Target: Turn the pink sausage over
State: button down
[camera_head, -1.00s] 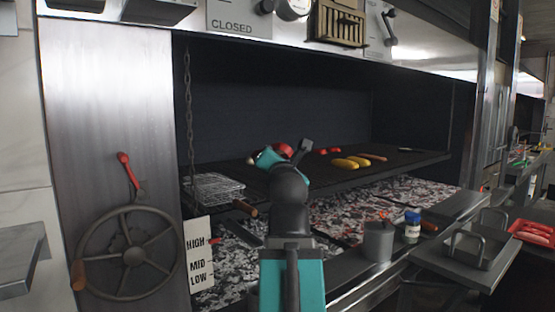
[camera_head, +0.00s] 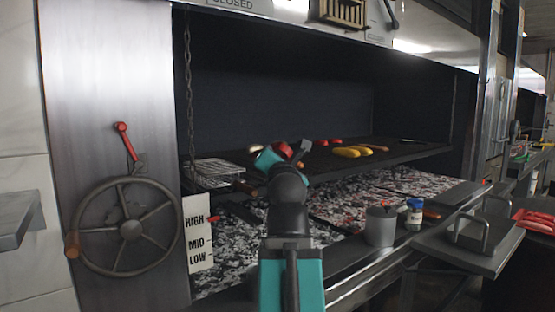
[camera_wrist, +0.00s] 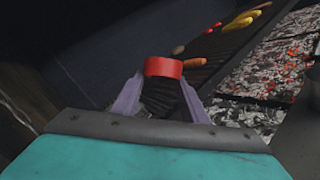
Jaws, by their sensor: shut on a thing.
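My gripper (camera_wrist: 162,85) has its two purple-grey fingers closed on a red, round-sided piece (camera_wrist: 163,67), over the dark grill rack. It also shows as a red spot just beyond my arm in the head view (camera_head: 285,150). I cannot tell whether this piece is the pink sausage; no clearly pink sausage can be picked out. An orange, sausage-like piece (camera_wrist: 196,62) lies to its right in the wrist view, apart from the fingers. The grill rack (camera_head: 415,153) is partly hidden by my arm in the head view.
Yellow cobs (camera_head: 347,152) and small red pieces (camera_head: 323,143) lie farther along the rack. Embers (camera_head: 350,205) are below. A wire basket (camera_head: 213,172) is at the left, and a grey pot (camera_head: 380,226) and blue-lidded jar (camera_head: 414,214) stand on the front ledge. A wheel (camera_head: 131,228) is far left.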

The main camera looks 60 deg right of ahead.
notch_tip(320, 180, down, 2)
jog(key=shift+w+b, duration=0.1)
jog(key=shift+b, duration=0.7)
jog(key=c, duration=1.5)
grip_release()
jog(key=shift+c, duration=0.6)
jog(key=shift+s+d+f, duration=0.3)
jog(key=shift+f, duration=0.05)
jog(key=shift+c, duration=0.3)
jog(key=shift+b, duration=0.3)
